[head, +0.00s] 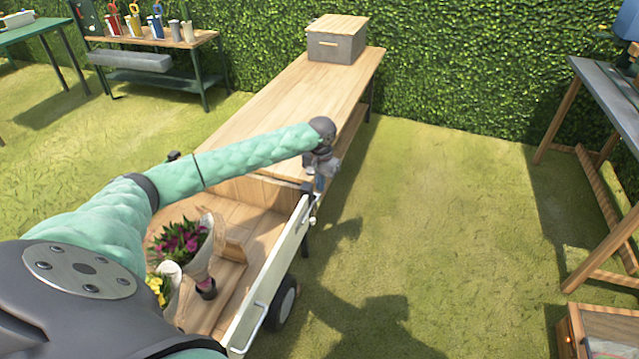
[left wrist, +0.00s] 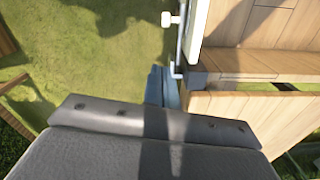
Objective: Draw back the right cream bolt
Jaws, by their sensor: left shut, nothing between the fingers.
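The cream bolt (left wrist: 168,19) shows in the left wrist view as a pale knob beside a thin metal rod on the edge of the white side panel (left wrist: 197,25). In the head view the small pale bolt knob (head: 312,221) is on the outer face of the cart's white side panel (head: 277,268), near its far end. My left gripper (head: 319,184) is at the panel's far corner, just beyond the knob. Its blue-grey fingers (left wrist: 161,86) are shut and empty, close to the rod's lower end; contact cannot be told. My right gripper is not in view.
The cart's wooden bed (head: 238,222) holds wrapped flower bouquets (head: 181,243). A long wooden table (head: 290,105) with a grey box (head: 336,46) stands beyond. Open grass (head: 440,210) lies right of the cart, with a wheel (head: 284,301) below the panel.

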